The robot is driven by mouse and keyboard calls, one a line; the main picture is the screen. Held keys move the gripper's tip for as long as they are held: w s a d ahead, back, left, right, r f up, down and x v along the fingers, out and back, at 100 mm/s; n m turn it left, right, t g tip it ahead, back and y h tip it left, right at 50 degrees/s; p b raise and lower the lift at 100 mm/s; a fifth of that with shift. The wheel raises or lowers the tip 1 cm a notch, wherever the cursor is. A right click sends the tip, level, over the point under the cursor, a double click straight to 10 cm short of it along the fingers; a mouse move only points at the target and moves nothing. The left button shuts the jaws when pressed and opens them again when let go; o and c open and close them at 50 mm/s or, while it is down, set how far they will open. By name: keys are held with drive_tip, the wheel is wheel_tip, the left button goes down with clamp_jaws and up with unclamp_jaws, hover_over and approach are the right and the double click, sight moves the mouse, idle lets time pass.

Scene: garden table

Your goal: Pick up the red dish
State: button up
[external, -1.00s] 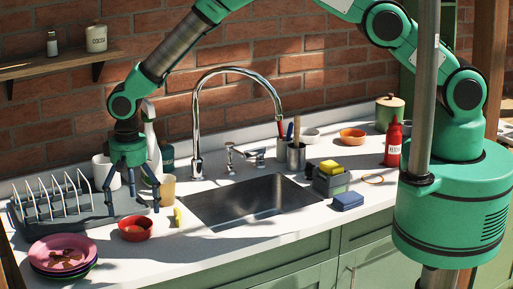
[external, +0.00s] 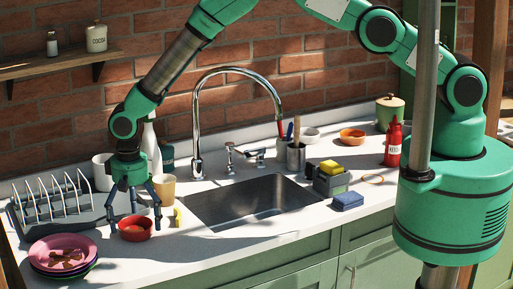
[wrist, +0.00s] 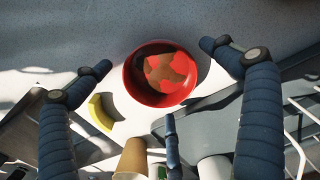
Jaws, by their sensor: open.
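The red dish (external: 135,229) is a small round bowl on the white counter, left of the sink. In the wrist view the red dish (wrist: 136,80) holds a brown and red patterned thing (wrist: 168,72). My gripper (external: 135,222) is directly above and around the dish, fingers pointing down. In the wrist view my gripper (wrist: 160,75) is open, with fingers apart on both sides of the dish and one finger near its lower rim. I cannot tell whether any finger touches the dish.
A yellow piece (external: 179,216) and a tan cup (external: 165,190) stand close to the dish. A dish rack (external: 80,217) is to the left, stacked plates (external: 62,252) at front left. The sink (external: 245,203) is to the right. The counter in front of the dish is clear.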

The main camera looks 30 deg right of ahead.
drive_tip(key=c, duration=1.3)
drive_tip(key=shift+r, duration=0.15)
drive_tip(key=shift+r, duration=0.8)
drive_tip(key=shift+r+b, duration=0.4)
drive_tip(key=shift+r, duration=0.55)
drive_tip(key=s+d, duration=0.2)
drive_tip(key=d, duration=0.2)
drive_tip(key=s+d+b, duration=0.1)
drive_tip(key=s+d, duration=0.2)
drive_tip(key=d, duration=0.2)
drive_tip(key=s+d+r, duration=0.1)
drive_tip(key=s+d, duration=0.2)
drive_tip(key=d, duration=0.1)
drive_tip(key=shift+s+d+r+b, duration=0.1)
drive_tip(key=shift+s+d+b, duration=0.15)
drive_tip(key=shift+b, duration=0.1)
